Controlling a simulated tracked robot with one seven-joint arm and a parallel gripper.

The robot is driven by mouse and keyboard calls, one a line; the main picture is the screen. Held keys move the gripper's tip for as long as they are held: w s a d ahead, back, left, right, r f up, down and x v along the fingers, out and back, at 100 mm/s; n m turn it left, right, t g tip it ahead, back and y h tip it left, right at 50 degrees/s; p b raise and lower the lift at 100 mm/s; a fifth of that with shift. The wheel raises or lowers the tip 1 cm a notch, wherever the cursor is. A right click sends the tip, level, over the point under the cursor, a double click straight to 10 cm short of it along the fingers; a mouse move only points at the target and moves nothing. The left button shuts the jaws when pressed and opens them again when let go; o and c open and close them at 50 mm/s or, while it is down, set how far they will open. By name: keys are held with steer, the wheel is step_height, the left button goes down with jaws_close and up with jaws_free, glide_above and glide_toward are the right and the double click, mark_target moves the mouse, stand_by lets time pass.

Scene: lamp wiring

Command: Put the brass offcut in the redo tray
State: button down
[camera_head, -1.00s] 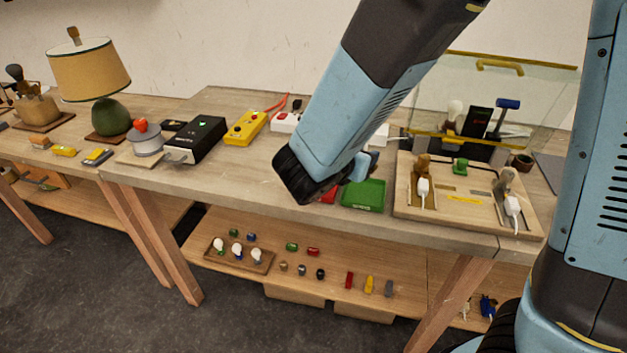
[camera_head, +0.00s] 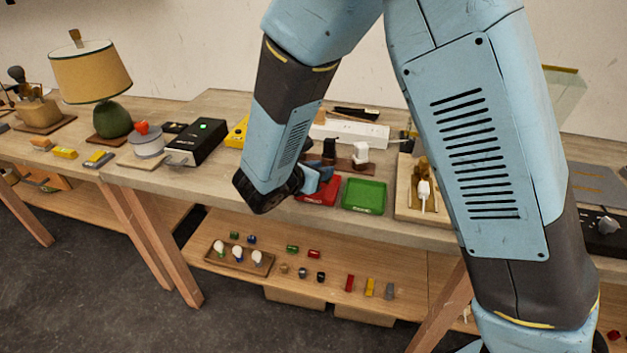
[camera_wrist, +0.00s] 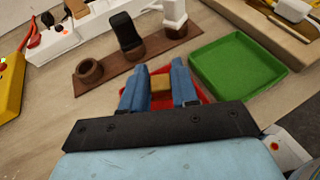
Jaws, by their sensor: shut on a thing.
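My gripper (camera_wrist: 160,84) is shut on the brass offcut (camera_wrist: 161,86), a small tan-gold block between the blue fingers in the wrist view. The red tray (camera_wrist: 160,70), seemingly the redo tray, lies behind and below the fingers, partly hidden by them. In the head view the red tray (camera_head: 322,193) shows at the bench's front edge, with my gripper (camera_head: 314,180) above or at its left part. The height of the offcut over the tray floor is unclear. The offcut is not made out in the head view.
A green tray (camera_head: 364,197) stands just right of the red one. A brown wooden holder (camera_wrist: 110,74) with upright parts and a white power strip (camera_head: 350,133) stand behind. A wooden board (camera_head: 408,200) is further right; a black box (camera_head: 196,141) is left.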

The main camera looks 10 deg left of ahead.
steer(key=shift+a+f, duration=0.15)
steer(key=shift+f, duration=0.05)
step_height(320, 180, down, 3)
steer(key=shift+w+a+f, duration=0.1)
steer(key=shift+f, duration=0.05)
steer(key=c, duration=0.8)
jaws_free()
steer(key=shift+c, duration=0.2)
steer(key=v, duration=1.2)
